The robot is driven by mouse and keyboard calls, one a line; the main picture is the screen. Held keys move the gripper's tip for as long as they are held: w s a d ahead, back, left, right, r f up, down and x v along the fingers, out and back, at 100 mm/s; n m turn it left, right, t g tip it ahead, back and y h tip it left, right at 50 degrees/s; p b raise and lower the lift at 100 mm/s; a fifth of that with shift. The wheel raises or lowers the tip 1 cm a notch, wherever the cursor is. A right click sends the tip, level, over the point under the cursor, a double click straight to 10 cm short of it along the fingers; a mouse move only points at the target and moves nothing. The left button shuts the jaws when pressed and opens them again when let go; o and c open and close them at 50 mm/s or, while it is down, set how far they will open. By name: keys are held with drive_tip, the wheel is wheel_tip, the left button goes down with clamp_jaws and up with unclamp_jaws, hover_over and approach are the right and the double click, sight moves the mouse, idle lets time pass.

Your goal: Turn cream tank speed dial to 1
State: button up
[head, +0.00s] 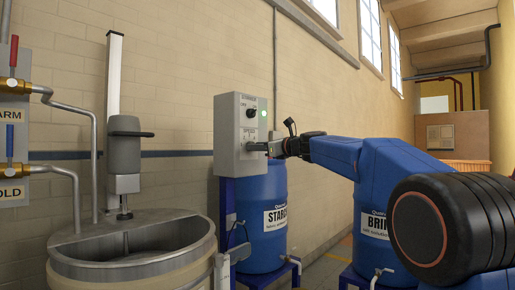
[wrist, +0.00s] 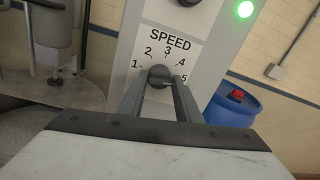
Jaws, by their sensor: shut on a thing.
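The speed dial (wrist: 159,74) is a dark round knob on a pale grey control box (head: 233,130). Its plate reads SPEED, with marks 1 to 5 around the dial, 1 at left and 5 at right. My gripper (wrist: 160,82) has its two fingers around the dial, one on each side, shut on it. In the head view my gripper (head: 272,147) reaches the box front from the right and hides most of the dial. Which number the dial points to cannot be made out. A round tank (head: 130,268) with a cream side stands left of the box.
A green light (head: 263,113) glows beside an upper switch (head: 251,112) on the box. A blue starch drum (head: 262,238) stands behind and below the box. Another blue drum (head: 372,235) is further right. A grey mixer (head: 124,155) rises over the tank. Pipes with valves are at far left.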

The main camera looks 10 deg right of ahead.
drive_tip(key=shift+w+d+f+n+g+y, duration=0.1)
drive_tip(key=shift+n+g+y, duration=0.2)
drive_tip(key=shift+n, duration=5.25)
drive_tip(key=shift+d+n+g+y, duration=0.1)
drive_tip(key=shift+n+y, duration=0.25)
drive_tip(key=shift+n, duration=5.25)
drive_tip(key=shift+w+f+n+g+y, duration=0.1)
drive_tip(key=shift+n+g+y, duration=0.2)
drive_tip(key=shift+n, duration=5.25)
drive_tip(key=shift+r, duration=0.1)
